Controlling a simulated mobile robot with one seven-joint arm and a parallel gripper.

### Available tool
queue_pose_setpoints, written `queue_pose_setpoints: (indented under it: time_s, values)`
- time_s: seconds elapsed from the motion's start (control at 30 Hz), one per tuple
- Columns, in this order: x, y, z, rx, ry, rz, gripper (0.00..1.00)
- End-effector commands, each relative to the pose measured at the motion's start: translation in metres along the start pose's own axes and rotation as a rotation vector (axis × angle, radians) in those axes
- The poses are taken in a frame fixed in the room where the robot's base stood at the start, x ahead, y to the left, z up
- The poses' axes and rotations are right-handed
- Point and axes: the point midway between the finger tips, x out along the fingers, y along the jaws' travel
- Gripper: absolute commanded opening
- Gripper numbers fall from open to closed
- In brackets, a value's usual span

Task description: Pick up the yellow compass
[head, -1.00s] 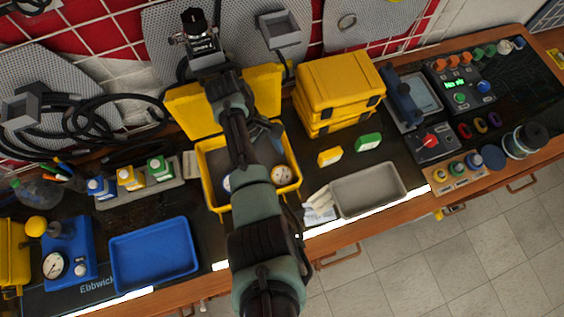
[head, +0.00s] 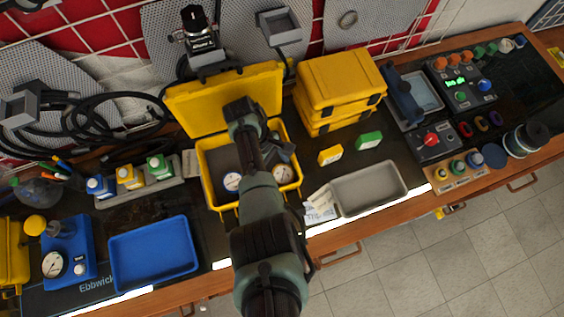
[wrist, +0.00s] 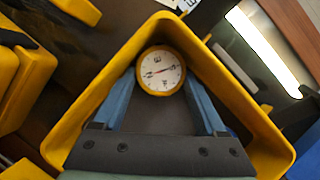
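The yellow compass, a round white dial with a yellow rim and red needle (wrist: 161,71), lies in the open yellow case (head: 206,165). In the head view the dial (head: 282,175) sits in the right front part of the case. My gripper (wrist: 160,88) reaches into the case with its two blue fingers apart, one on each side of the dial. It is open; whether the fingers touch the rim I cannot tell. In the head view my wrist hides much of the gripper (head: 280,150). A second dial (head: 232,182) lies to the left in the case.
The case walls and raised lid (head: 225,100) stand close around my gripper. Stacked yellow cases (head: 340,85) stand to the right. A grey tray (head: 367,190) and a blue tray (head: 152,253), both empty, lie at the front.

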Motion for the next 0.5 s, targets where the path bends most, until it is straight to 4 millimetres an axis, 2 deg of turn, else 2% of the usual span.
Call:
queue_pose_setpoints:
  time_s: [0.03, 0.2, 0.5]
  values:
    - [0.0048, -0.0021, 0.0038, 0.003, -0.011, -0.008, 0.49]
    - [0.0056, -0.0027, 0.0043, 0.003, -0.013, -0.01, 0.18]
    - [0.005, -0.0035, 0.0057, 0.004, -0.015, -0.012, 0.17]
